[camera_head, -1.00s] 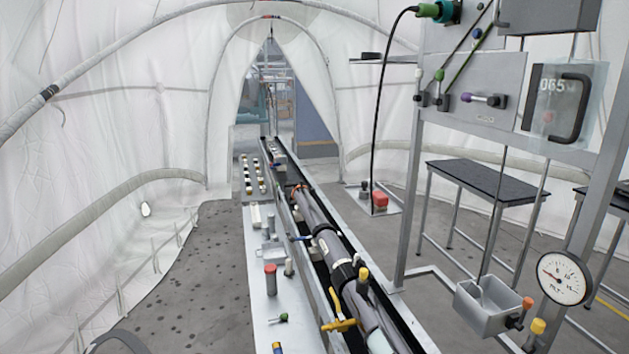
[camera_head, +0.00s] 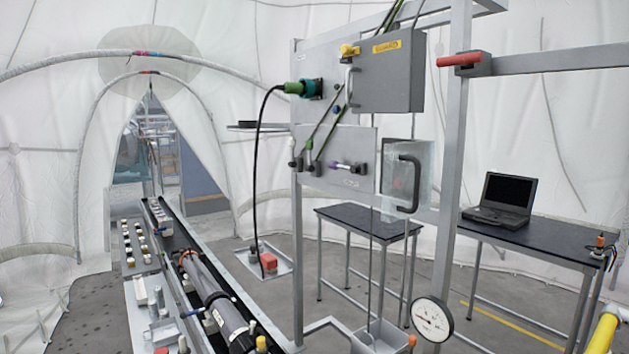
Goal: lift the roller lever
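Nothing in view is plainly marked as the roller lever. A lever with a red grip (camera_head: 460,60) sticks out to the left from a dark block high on the metal post at the right. A small blue-handled lever (camera_head: 193,313) sits on the long trough (camera_head: 178,238) at the lower left, which holds a dark grey cylinder (camera_head: 207,286). I cannot tell from the picture which of these is the roller lever. Neither of my grippers is in view.
A panel frame carries a grey box (camera_head: 388,80), a clear cover with a black handle (camera_head: 408,180) and a gauge (camera_head: 431,319). Behind stand a black-topped table (camera_head: 368,220) and a table with a laptop (camera_head: 503,198). A yellow rounded thing (camera_head: 604,332) fills the lower right corner.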

